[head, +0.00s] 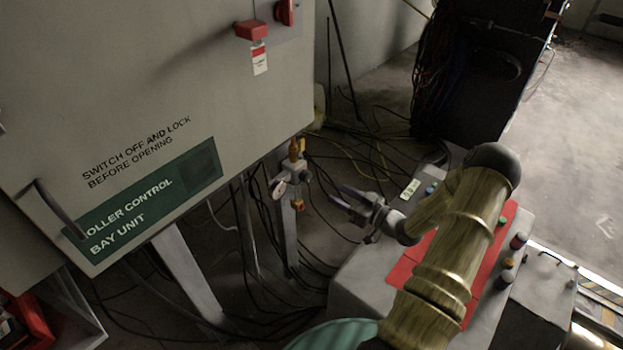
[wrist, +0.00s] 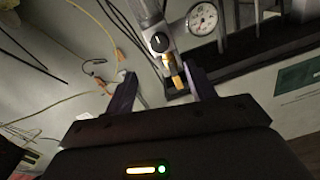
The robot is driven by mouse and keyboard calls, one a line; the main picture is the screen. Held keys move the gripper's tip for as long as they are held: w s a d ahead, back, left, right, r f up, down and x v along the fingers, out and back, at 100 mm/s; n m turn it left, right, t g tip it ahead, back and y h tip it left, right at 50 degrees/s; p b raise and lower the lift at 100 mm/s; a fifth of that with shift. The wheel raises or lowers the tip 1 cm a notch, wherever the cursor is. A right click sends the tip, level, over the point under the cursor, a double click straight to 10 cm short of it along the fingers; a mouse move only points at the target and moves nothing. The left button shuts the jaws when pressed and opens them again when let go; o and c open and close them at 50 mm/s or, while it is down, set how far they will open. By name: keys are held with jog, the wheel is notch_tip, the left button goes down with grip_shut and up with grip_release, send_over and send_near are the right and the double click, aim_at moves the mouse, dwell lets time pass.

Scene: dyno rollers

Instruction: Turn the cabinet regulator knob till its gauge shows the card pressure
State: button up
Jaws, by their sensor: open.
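The regulator (head: 293,172) is a small grey body with brass or orange parts, on a post beside the cabinet's lower right corner. Its round white gauge (head: 279,190) faces left; the gauge also shows in the wrist view (wrist: 202,18), its needle too small to read. In the wrist view a black round knob-like part (wrist: 159,42) and a yellow brass fitting (wrist: 177,80) show beyond the fingers; which one turns, I cannot tell. My gripper (head: 345,198) is open and empty, right of the regulator and apart from it; its fingers (wrist: 160,90) straddle the brass fitting in picture only.
The grey cabinet (head: 120,90) fills the left, with a red lockout and tag (head: 260,60). A small pale card (head: 411,188) lies by the red mat (head: 402,270) on a grey bench. Bottles stand at its right. Loose cables (head: 345,150) cover the floor behind.

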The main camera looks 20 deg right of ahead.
aim_at(309, 177)
jog(key=x, duration=1.1)
jog(key=shift+w+a, duration=0.1)
jog(key=shift+w, duration=0.2)
jog(key=c, duration=1)
